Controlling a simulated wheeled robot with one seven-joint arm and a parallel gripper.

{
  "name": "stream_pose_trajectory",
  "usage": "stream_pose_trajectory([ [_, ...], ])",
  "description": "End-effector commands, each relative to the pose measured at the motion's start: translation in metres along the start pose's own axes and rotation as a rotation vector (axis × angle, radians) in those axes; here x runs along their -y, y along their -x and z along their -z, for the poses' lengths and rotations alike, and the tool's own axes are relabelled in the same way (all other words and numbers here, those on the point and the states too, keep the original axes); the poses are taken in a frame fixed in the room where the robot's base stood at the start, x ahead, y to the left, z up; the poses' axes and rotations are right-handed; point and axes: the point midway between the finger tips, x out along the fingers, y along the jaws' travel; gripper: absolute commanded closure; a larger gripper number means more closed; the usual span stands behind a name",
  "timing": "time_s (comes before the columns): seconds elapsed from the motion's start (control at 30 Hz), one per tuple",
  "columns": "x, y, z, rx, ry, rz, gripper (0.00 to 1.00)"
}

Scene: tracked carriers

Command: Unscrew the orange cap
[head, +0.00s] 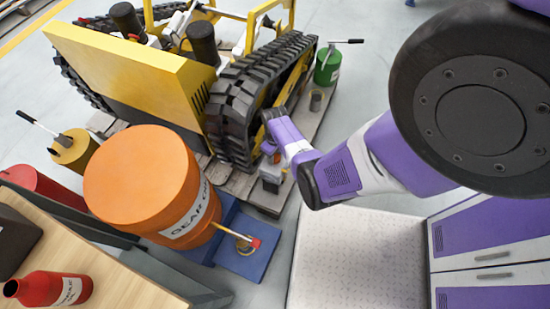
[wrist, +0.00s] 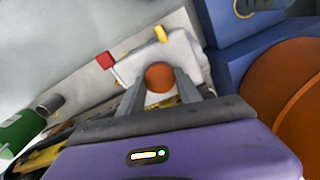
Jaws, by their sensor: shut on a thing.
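The orange cap (wrist: 158,77) is round and sits between the two fingers of my gripper (wrist: 160,84) in the wrist view. My gripper is shut on it. The cap is on a pale, light-grey body (wrist: 185,52), whose lower part the fingers and palm hide. In the head view my gripper (head: 270,149) is low beside the black track of the yellow carrier (head: 130,75). The cap is too small and covered there to make out clearly.
A large orange drum (head: 140,175) stands on a blue pallet (head: 255,262) left of my gripper. A green canister (head: 327,66) stands at the carrier's far end. A red-ended lever (wrist: 107,62) and a yellow piece (wrist: 160,34) rise near the cap.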

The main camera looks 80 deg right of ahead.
Motion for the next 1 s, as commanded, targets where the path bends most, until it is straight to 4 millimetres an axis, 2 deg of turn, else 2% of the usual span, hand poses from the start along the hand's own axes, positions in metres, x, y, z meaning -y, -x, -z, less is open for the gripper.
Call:
stream_pose_trajectory([
  [0.2, 0.0002, -0.0014, -0.0014, 0.002, 0.265, 0.002, 0.94],
  [0.3, 0.0002, -0.0012, -0.0013, 0.002, 0.345, 0.002, 0.94],
  [0.77, 0.0003, -0.0012, -0.0012, 0.002, 0.437, 0.002, 0.94],
  [1.0, 0.0003, -0.0013, -0.0009, 0.001, 0.738, 0.001, 0.94],
])
